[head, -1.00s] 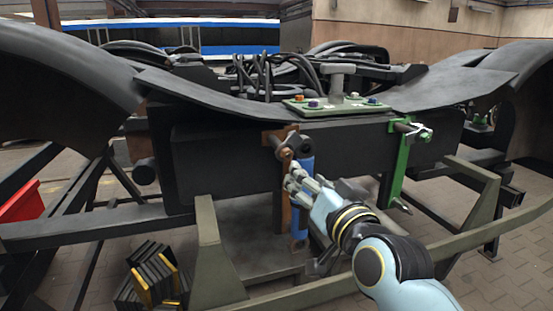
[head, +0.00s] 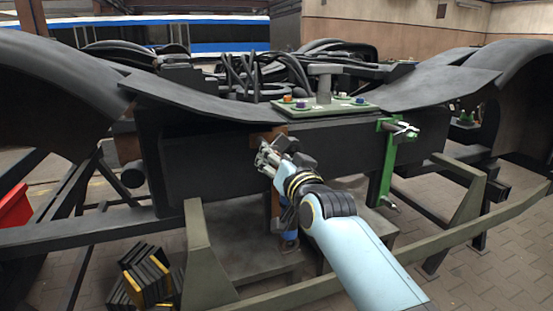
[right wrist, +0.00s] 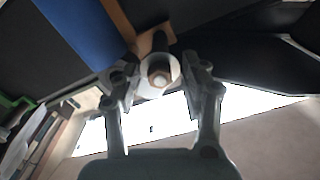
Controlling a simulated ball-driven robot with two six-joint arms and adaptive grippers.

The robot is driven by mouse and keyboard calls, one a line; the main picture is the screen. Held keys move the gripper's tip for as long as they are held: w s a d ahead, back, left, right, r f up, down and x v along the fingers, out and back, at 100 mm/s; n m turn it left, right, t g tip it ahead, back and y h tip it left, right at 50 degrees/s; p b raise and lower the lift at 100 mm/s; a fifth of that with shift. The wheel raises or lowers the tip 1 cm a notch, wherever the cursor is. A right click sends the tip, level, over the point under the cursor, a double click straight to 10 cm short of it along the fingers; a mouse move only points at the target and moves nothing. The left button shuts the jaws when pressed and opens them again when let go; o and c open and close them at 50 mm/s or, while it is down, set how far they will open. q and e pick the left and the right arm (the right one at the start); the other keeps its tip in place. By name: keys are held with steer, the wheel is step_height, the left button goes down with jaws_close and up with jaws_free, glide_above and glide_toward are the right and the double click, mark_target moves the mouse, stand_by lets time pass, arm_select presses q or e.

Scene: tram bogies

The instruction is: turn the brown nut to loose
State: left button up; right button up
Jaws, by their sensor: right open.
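The brown nut (right wrist: 158,75) shows in the right wrist view, on the end of a bolt with a pale ring around it. It lies between the two fingers of my right gripper (right wrist: 158,85), which is open, with visible gaps on both sides. In the head view my right gripper (head: 268,158) is at the top of the brown bracket (head: 276,204) on the dark beam, and it hides the nut. A blue bar (head: 290,240) hangs along the bracket, mostly hidden behind my arm. It also shows in the right wrist view (right wrist: 85,30). My left gripper is not in view.
A green bracket (head: 387,160) with a bolt end stands to the right on the beam (head: 340,150). A green plate (head: 330,107) with coloured nuts lies above. Olive frame posts (head: 207,255) stand in front. Black and yellow blocks (head: 145,277) lie at lower left.

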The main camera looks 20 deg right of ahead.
jaws_close()
steer(key=shift+n, duration=0.4)
steer(key=shift+n+b, duration=1.6)
steer(key=shift+n, duration=12.7)
